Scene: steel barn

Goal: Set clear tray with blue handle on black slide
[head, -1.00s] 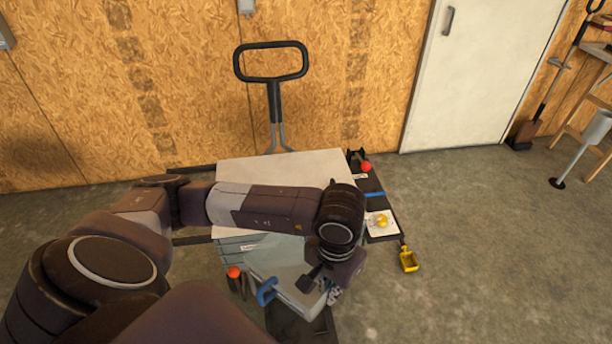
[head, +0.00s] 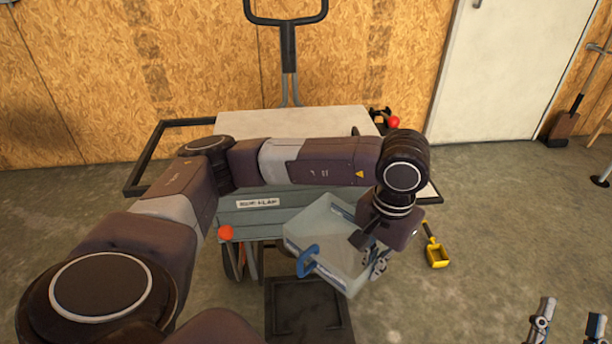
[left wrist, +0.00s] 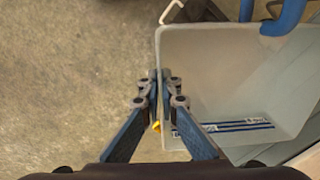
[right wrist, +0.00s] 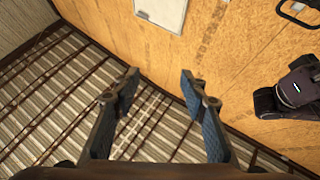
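The clear tray (head: 325,235) with the blue handle (head: 307,261) hangs tilted in front of the cart in the head view. My left gripper (head: 376,263) is shut on its right wall, opposite the handle side. In the left wrist view the fingertips (left wrist: 158,82) pinch the rim of the tray (left wrist: 235,75), which looks empty, with a blue-striped label. A black slide (head: 310,312), a flat framed plate, lies low at the bottom centre, below and apart from the tray. My right gripper (head: 568,328) is at the bottom right corner, open and empty; its parted fingers (right wrist: 158,82) show in the right wrist view.
A cart (head: 290,125) with a pale top and grey front stands behind the tray, partly hidden by my left arm. A red knob (head: 225,233) is at its front left. A yellow scoop (head: 436,252) is on the right. Bare concrete floor lies to the right.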

